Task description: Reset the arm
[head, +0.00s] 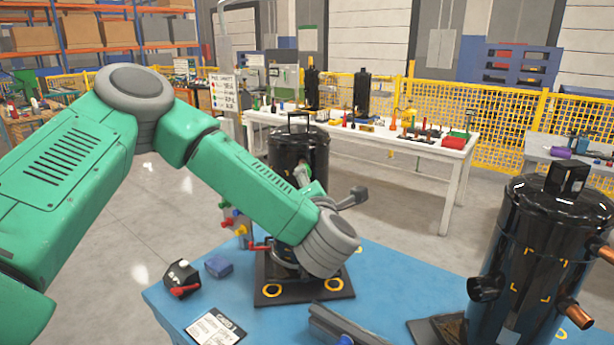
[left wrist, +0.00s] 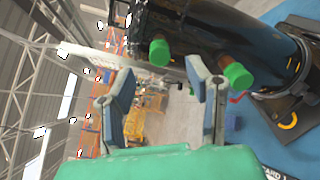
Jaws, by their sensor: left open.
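My green left arm reaches in from the left in the head view. Its wrist is in front of a black compressor (head: 300,150) standing on a dark base plate on the blue pallet (head: 400,275). My left gripper (head: 330,182) is partly hidden behind the wrist. In the left wrist view the left gripper (left wrist: 160,70) shows two fingers spread apart with nothing between them. The compressor (left wrist: 265,50) appears tilted there, with a green-capped port (left wrist: 238,75) close to the right finger and another green cap (left wrist: 159,52) near the gap. My right gripper is not in view.
A second black compressor (head: 535,265) with copper stubs stands at the front right. A black box with a red lever (head: 181,279), a blue block (head: 218,266) and a label card (head: 216,328) lie on the pallet. A white table (head: 375,140) with parts stands behind.

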